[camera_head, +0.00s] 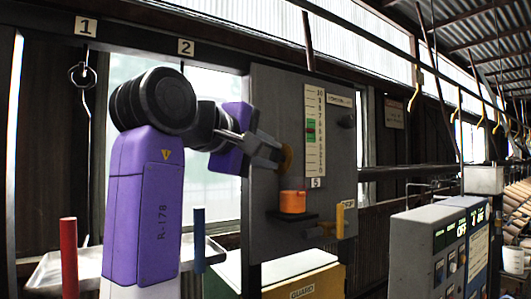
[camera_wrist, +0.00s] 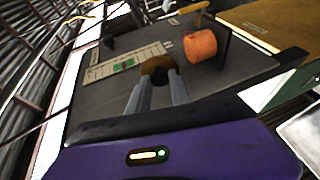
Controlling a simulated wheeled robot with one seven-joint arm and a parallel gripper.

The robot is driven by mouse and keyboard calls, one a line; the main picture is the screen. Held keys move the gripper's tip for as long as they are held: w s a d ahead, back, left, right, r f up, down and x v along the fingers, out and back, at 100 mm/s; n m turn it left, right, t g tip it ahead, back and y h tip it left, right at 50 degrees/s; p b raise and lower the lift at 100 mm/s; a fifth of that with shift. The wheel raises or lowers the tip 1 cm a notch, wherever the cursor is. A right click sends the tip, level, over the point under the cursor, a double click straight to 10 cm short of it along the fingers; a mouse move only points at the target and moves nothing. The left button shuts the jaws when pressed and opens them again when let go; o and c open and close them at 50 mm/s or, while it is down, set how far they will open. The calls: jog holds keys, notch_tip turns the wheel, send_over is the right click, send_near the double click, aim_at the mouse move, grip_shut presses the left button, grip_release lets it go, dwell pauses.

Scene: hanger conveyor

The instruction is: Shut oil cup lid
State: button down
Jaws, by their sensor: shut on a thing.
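An orange cup (camera_head: 292,202) stands upright on a small dark shelf on the grey panel; it also shows in the wrist view (camera_wrist: 201,45). My gripper (camera_head: 275,153) is above the cup, slightly to its left in the head view. Its fingers are shut on a round brown-gold piece (camera_head: 287,158), apart from the cup. In the wrist view the brown-gold piece (camera_wrist: 156,68) sits at the tips of my gripper (camera_wrist: 156,80). It may be the oil cup lid, but I cannot tell for sure. The fingers partly hide it.
The grey panel (camera_head: 270,100) carries a number scale (camera_head: 315,105) with a green marker, a dark knob (camera_head: 347,121) and a yellow handle (camera_head: 346,204). A control box (camera_head: 425,250) stands at the lower right. A red post (camera_head: 68,255) and blue post (camera_head: 199,240) stand at the left.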

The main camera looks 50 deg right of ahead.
aim_at(290, 148)
jog(key=y, duration=0.1)
jog(key=d+r+m+y, duration=0.1)
jog(key=y, duration=0.1)
jog(key=shift+s+d+r, duration=0.1)
jog(key=shift+s+d, duration=0.2)
jog(key=y, duration=0.1)
jog(key=d+y, duration=0.1)
jog(key=m+y, duration=0.1)
jog(key=shift+s+d+r+t+y, duration=0.15)
jog(key=shift+s+d+t+y, duration=0.15)
jog(key=shift+d+y, duration=0.1)
jog(key=y, duration=0.1)
jog(key=d+y, duration=0.1)
jog(key=y, duration=0.1)
jog(key=shift+s+d+m+t, duration=0.15)
jog(key=shift+d+m+t, duration=0.1)
jog(key=shift+m+t, duration=0.05)
jog(key=shift+s+d+f+m+t+y, duration=0.15)
jog(key=shift+d+f+m+y, duration=0.15)
jog(key=shift+y, duration=0.45)
jog(key=shift+s+d+f+m+t+y, duration=0.15)
jog(key=shift+d+y, duration=0.25)
jog(key=shift+y, duration=0.35)
jog(key=shift+w, duration=0.1)
jog(key=c, duration=1.2)
grip_release()
